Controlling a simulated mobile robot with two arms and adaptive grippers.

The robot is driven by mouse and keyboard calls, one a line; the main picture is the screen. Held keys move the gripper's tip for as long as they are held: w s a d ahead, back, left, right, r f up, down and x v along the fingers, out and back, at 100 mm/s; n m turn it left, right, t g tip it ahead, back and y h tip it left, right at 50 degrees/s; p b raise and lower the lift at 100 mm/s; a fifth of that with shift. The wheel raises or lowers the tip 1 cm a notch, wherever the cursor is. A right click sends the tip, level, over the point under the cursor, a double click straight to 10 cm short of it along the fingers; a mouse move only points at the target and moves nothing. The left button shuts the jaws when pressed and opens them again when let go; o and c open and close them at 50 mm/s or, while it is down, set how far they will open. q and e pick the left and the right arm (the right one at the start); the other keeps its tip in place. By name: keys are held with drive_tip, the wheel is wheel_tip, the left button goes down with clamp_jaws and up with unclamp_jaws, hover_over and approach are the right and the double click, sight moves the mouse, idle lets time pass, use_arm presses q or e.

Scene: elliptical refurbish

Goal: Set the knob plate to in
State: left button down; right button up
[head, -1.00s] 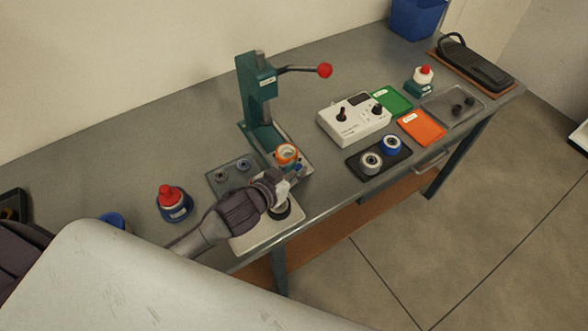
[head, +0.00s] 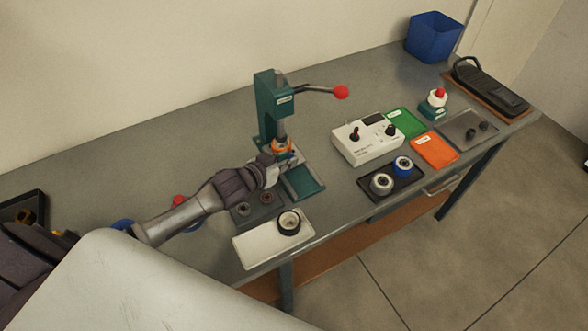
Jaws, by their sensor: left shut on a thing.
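The green press (head: 268,108) stands on the bench with its red-tipped lever out to the right. An orange ring-shaped part (head: 284,147) sits under its ram. The grey knob plate (head: 292,160) shows only in small part beneath that part, above the green base (head: 306,183), whose front is bare. My left gripper (head: 272,172) reaches in from the left and is shut at the plate's near left side. The fingers hide the knob and the exact hold. My right gripper is out of view.
A white pad (head: 252,252) with a dark ring (head: 289,222) lies in front. A dark tray (head: 243,209) is under my left wrist. A control box (head: 366,143), a tray with two rollers (head: 392,183) and green and orange cards are at the right.

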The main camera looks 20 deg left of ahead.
use_arm(q)
drive_tip(key=shift+a+r, duration=0.1)
drive_tip(key=shift+a, duration=0.05)
drive_tip(key=shift+w, duration=0.1)
drive_tip(key=c, duration=1.3)
unclamp_jaws()
drive_tip(key=shift+c, duration=0.2)
drive_tip(key=shift+a, duration=0.1)
drive_tip(key=v, duration=1)
drive_tip(key=shift+s, duration=0.3)
drive_tip(key=shift+s+a+r, duration=0.1)
drive_tip(key=shift+s+r, duration=0.25)
drive_tip(key=shift+s, duration=0.25)
